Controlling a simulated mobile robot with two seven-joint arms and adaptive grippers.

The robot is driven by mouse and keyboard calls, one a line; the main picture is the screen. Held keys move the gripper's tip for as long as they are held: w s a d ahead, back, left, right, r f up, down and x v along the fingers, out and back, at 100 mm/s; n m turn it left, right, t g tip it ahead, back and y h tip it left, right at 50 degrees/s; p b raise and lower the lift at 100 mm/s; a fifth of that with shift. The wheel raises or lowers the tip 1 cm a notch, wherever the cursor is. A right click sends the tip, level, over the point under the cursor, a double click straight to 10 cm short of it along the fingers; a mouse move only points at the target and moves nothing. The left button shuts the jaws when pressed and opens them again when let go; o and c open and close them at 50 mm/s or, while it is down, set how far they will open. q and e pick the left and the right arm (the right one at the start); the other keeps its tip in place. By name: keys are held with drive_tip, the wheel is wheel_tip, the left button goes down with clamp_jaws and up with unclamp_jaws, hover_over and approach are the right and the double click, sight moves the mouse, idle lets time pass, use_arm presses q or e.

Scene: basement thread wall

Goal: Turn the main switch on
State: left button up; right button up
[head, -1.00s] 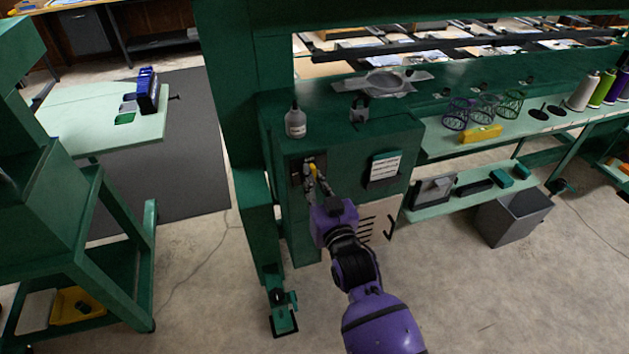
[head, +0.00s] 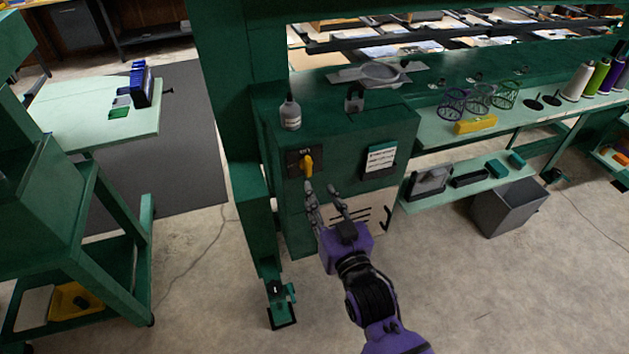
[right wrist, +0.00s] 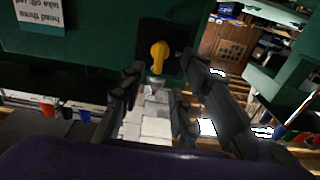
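The main switch is a yellow rotary handle (head: 308,165) on a dark plate on the front of the green cabinet (head: 345,135). The handle stands close to upright, its narrow end hanging down. Small lettering above it is too small to read surely. My right gripper (head: 320,187) is open and empty, just below and in front of the switch, apart from it. In the right wrist view the yellow handle (right wrist: 159,55) shows beyond the two parted fingers (right wrist: 158,86), with nothing between them. My left gripper is out of view.
A white card (head: 380,159) is fixed to the cabinet right of the switch. A grey bottle (head: 290,113) and a padlock-like part (head: 354,100) stand on top. A grey bin (head: 504,207) stands on the floor at right. The floor before the cabinet is clear.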

drive_tip(key=v, duration=0.3)
drive_tip(key=shift+s+d, duration=0.1)
drive_tip(key=shift+s, duration=0.2)
drive_tip(key=s+d+f+m+g+h, duration=0.1)
drive_tip(key=s+d+f+g, duration=0.2)
drive_tip(key=s+d+f, duration=0.2)
drive_tip(key=s+d+f+m+g+h, duration=0.1)
drive_tip(key=s+d+f, duration=0.4)
drive_tip(key=s+f, duration=0.7)
drive_tip(key=s+d+f+m+g+h, duration=0.1)
drive_tip(key=s+d+f+g+h, duration=0.2)
drive_tip(key=s+d+f, duration=0.3)
drive_tip(key=s+f+g, duration=0.1)
drive_tip(key=s+f, duration=0.2)
drive_tip(key=s, duration=0.1)
drive_tip(key=shift+f+g, duration=0.2)
drive_tip(key=shift+g, duration=0.1)
drive_tip(key=shift+w, duration=0.1)
